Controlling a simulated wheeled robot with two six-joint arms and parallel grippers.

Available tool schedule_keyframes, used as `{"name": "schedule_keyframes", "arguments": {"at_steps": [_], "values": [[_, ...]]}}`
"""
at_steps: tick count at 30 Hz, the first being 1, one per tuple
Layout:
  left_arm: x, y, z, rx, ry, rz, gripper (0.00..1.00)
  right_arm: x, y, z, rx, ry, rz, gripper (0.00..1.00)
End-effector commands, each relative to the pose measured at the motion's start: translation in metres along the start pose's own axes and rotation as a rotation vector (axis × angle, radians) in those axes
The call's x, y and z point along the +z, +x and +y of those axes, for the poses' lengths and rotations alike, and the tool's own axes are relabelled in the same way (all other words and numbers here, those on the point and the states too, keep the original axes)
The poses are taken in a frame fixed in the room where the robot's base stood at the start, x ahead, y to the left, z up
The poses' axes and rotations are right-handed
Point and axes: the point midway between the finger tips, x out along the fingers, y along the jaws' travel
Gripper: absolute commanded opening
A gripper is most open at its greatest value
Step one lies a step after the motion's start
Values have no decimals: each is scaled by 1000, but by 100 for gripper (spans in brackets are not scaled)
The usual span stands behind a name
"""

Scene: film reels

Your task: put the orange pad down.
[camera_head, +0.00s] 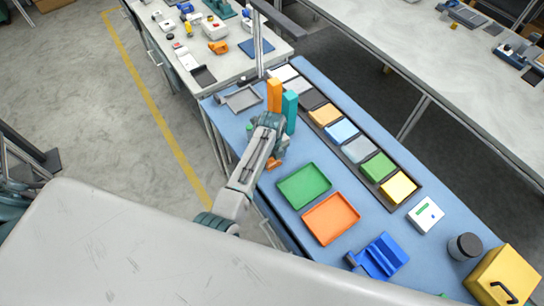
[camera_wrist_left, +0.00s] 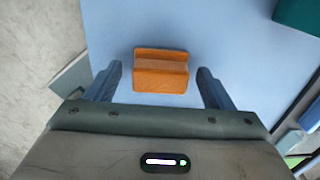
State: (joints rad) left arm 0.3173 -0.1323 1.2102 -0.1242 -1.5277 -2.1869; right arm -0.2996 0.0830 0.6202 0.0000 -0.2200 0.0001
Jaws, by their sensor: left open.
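The orange pad (camera_wrist_left: 161,70), a small stepped block, lies on the blue tabletop. In the wrist view it sits between the two fingers of my left gripper (camera_wrist_left: 160,72), with a gap on each side. The gripper is open and does not touch it. In the head view my left gripper (camera_head: 274,157) points down at the table, and the orange pad (camera_head: 273,164) shows only in part beside it. My right gripper is not in view.
An orange upright block (camera_head: 274,95) and a teal one (camera_head: 290,110) stand behind the gripper. A green tray (camera_head: 304,186) and an orange tray (camera_head: 331,218) lie to its right. A dark rack (camera_head: 318,99) of coloured boxes runs along the far edge.

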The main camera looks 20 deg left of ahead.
Motion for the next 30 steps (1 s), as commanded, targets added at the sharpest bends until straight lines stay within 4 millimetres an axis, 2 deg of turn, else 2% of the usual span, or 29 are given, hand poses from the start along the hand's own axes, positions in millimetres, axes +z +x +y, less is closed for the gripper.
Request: {"name": "schedule_keyframes", "arguments": {"at_steps": [4,8,15,21,25,30], "values": [[0,-6,0,-1,0,-1,76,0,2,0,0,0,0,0],[0,-24,-1,-4,0,-1,76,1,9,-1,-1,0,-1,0],[0,-75,-1,-5,-1,-3,76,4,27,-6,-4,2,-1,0],[0,-108,-1,-4,0,-1,76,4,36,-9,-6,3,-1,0],[0,-119,0,-1,1,0,76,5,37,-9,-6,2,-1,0],[0,-122,0,0,1,1,76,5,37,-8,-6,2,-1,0]]}}
